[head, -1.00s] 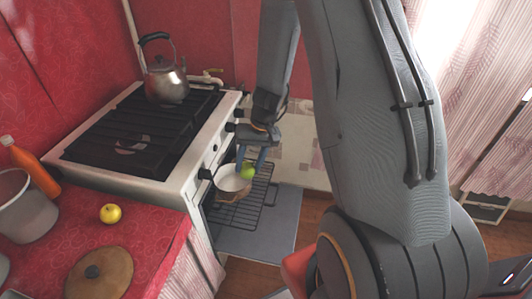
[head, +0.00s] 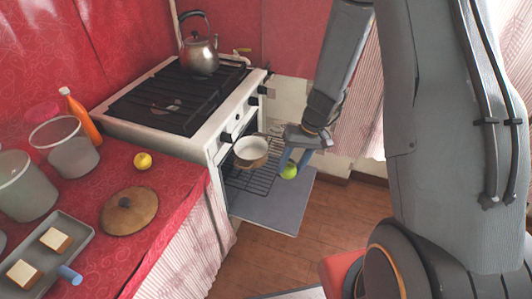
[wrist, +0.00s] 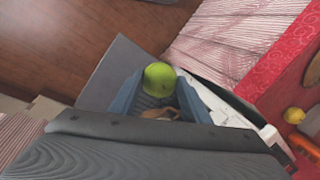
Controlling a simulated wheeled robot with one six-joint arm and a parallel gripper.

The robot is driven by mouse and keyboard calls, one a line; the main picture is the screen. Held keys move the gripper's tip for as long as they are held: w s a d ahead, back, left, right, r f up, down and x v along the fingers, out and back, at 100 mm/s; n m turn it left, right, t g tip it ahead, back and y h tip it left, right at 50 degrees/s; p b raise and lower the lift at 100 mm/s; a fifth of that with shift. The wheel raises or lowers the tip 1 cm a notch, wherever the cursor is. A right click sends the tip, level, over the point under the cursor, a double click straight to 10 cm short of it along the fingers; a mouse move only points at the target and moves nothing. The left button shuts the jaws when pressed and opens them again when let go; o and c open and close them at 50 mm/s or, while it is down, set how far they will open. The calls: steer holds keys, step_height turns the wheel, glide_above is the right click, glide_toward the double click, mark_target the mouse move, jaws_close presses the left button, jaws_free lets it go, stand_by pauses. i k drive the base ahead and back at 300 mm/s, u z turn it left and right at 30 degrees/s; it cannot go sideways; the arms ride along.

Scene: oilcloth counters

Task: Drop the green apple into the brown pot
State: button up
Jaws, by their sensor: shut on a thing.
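The green apple (head: 289,172) is between the blue fingers of my gripper (head: 293,161), which is shut on it. In the wrist view the apple (wrist: 159,77) shows between the fingertips (wrist: 157,92). The brown pot (head: 249,160), pale inside and open at the top, stands on the wire rack at the open oven. My gripper and the apple are to the right of the pot in the head view, apart from it. In the wrist view a small brown part, probably the pot (wrist: 158,113), shows beyond the fingers, mostly hidden.
The stove (head: 208,128) carries a kettle (head: 199,57). Its open oven door (head: 270,205) lies low over the floor. The red counter (head: 180,190) holds a yellow fruit (head: 143,160), a wooden lid (head: 130,211), an orange bottle (head: 82,117), grey containers and a tray with bread (head: 70,241).

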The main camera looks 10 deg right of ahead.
mark_target(256, 157)
steer(key=z, duration=0.75)
steer(key=i, duration=0.2)
steer(key=u, duration=1.4)
steer(key=i, duration=0.5)
steer(key=u, duration=0.05)
